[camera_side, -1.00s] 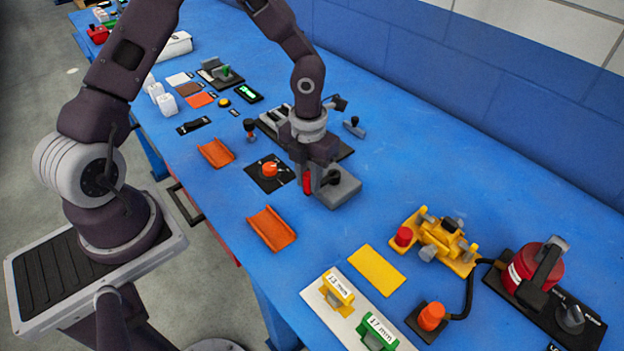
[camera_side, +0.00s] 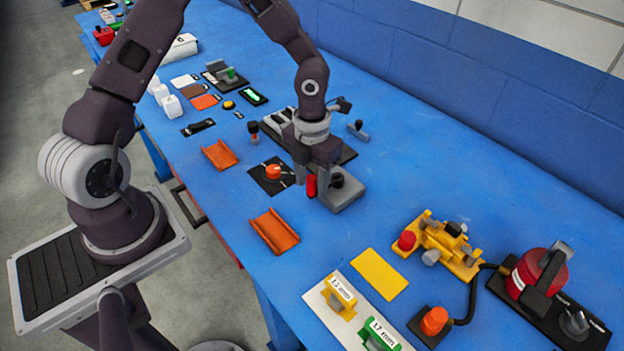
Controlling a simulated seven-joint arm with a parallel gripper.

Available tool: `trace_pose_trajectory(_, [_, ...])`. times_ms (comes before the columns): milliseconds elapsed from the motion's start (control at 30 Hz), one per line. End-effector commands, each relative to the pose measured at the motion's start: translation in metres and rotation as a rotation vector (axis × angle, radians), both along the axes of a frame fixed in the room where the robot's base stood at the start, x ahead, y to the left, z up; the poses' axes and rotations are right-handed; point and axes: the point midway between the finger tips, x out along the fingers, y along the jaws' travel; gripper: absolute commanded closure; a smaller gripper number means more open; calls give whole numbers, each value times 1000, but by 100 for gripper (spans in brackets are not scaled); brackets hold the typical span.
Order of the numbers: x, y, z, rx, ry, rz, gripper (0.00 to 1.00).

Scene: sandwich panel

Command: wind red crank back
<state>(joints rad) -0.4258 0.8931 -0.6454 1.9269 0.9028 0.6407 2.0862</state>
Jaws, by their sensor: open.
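The red crank handle (camera_side: 311,186) stands upright at the left side of a grey block (camera_side: 346,194) with a black round part on it. My gripper (camera_side: 318,181) points down over this block, right at the red handle. A grey finger shows just left of the handle. The jaws are open, and whether either finger touches the handle cannot be told. The gripper body hides part of the crank and the block's back.
An orange knob (camera_side: 273,172) on a black plate stands close to the left. A black rack (camera_side: 335,149) with grey bars is behind. A yellow clamp device (camera_side: 440,243) stands to the right. Blue table between is clear.

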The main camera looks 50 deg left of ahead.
Motion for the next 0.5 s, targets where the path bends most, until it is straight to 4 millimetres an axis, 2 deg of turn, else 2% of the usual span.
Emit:
trace_pose_trajectory(300, [1,1,58,2,-5,3,57])
trace_pose_trajectory(500, [0,0,70,1,-1,0,57])
